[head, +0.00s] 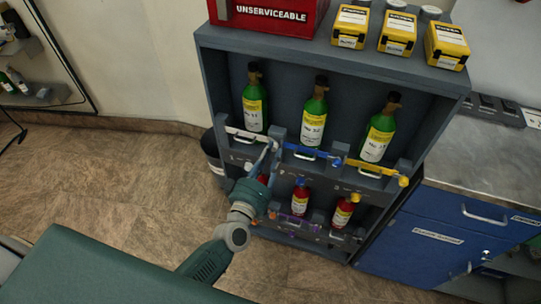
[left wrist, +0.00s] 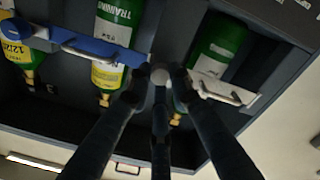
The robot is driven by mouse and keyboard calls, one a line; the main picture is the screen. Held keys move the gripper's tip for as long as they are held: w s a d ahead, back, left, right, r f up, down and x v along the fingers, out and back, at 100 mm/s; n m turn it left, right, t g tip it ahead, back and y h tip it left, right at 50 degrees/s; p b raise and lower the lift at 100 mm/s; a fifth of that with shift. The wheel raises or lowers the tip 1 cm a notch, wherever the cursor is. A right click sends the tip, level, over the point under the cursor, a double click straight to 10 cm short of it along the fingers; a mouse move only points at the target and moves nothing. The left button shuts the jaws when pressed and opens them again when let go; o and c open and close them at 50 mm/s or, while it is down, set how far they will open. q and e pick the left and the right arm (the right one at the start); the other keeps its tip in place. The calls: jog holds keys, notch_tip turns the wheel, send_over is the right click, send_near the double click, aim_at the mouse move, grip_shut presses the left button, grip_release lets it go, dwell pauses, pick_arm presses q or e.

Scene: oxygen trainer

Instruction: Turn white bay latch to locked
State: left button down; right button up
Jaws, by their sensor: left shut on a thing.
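The white bay latch (head: 246,134) is a pale bar across the front of the upper left bay, with green bottle No 11 (head: 254,110) behind it. My left gripper (head: 271,147) is at the bar's right end, by the post between the white and blue bays. In the left wrist view the fingers (left wrist: 160,78) close around a round pale knob, and the white latch bar (left wrist: 222,88) runs off to the right of it. The fingers partly hide the knob. The bar lies roughly level across the bay. My right gripper is in neither view.
Beside it are a blue latch (head: 312,152) and a yellow latch (head: 376,166) across two more green-bottle bays. Red bottles (head: 300,200) stand in the lower row. A red box (head: 270,16) and yellow boxes (head: 397,33) sit on the rack top. Floor on the left is clear.

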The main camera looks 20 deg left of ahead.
pick_arm(q)
jog(key=shift+s+d+f+n+b, duration=0.15)
jog(key=shift+n+b, duration=0.4)
jog(key=shift+n, duration=1.45)
jog(key=shift+d+f+n+b, duration=0.15)
jog(key=shift+n+b, duration=0.35)
jog(key=shift+n, duration=1.5)
jog(key=c, duration=1.7)
grip_release()
jog(key=shift+c, duration=0.2)
jog(key=shift+o, duration=0.9)
jog(key=shift+r, duration=0.15)
